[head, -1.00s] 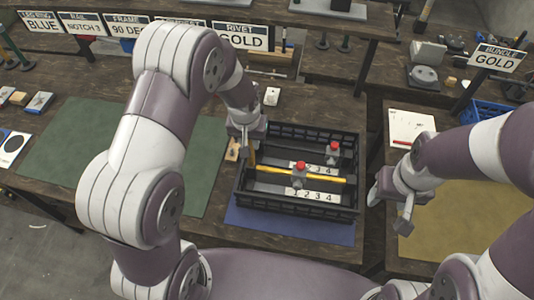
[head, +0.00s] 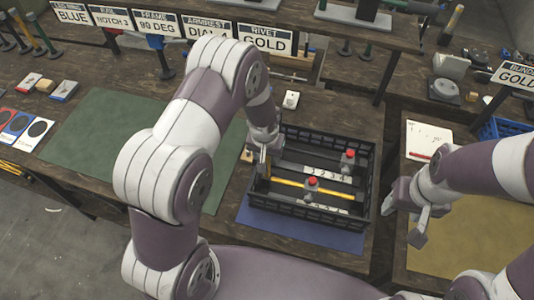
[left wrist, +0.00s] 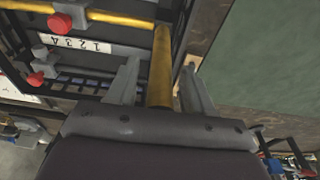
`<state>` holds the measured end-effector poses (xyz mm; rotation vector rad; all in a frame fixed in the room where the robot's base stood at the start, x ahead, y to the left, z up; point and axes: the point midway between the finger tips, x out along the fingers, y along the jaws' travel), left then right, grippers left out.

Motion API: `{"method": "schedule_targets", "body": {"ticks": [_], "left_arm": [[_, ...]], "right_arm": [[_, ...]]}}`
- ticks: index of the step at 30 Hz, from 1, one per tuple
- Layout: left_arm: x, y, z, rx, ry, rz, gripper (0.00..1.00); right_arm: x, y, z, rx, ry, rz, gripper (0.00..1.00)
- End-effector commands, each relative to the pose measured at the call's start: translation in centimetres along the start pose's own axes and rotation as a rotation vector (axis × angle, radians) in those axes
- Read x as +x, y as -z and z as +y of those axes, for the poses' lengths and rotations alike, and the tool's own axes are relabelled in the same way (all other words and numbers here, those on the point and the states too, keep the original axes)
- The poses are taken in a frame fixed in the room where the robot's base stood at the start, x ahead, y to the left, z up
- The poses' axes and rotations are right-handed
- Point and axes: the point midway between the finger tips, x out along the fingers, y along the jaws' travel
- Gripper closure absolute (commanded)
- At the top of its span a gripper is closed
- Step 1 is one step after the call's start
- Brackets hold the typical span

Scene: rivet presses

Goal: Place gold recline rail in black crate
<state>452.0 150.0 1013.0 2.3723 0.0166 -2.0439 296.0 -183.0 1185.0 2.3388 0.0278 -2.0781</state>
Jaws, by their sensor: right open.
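The gold recline rail (head: 290,184) lies in the black crate (head: 280,207), its long bar running across between grey parts. In the left wrist view, a gold end piece (left wrist: 161,85) runs from the long bar (left wrist: 105,17) toward my gripper. My left gripper (head: 264,166) is at the crate's left side. Its fingers, clear in the left wrist view (left wrist: 160,66), stand on either side of the gold end piece, with a visible gap on each side. My right gripper (head: 408,212) is open and empty, right of the crate. The rail's underside is hidden.
Grey parts with red knobs (head: 348,156) and number strips (head: 327,174) are also in the crate. The crate stands on a blue mat (head: 300,234). A green mat (head: 110,135) lies left, a yellow mat (head: 460,245) right. Signs (head: 265,39) line the back shelf.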

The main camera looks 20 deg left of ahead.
Motion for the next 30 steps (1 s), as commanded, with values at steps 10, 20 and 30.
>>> {"method": "schedule_targets", "body": {"ticks": [10,20,30], "left_arm": [[-2.9,0.1,0.0,0.001,0.0,0.005,0.49],[-10.2,0.1,0.0,0.0,0.0,0.004,0.49],[-15.4,-5.6,-2.0,0.015,-0.003,-0.013,0.49]], "right_arm": [[0.6,-0.1,0.0,0.0,0.0,0.0,0.44],[1.9,-0.2,0.0,0.0,0.0,0.0,0.44],[2.1,-0.2,0.0,0.0,0.0,0.0,0.44]]}}
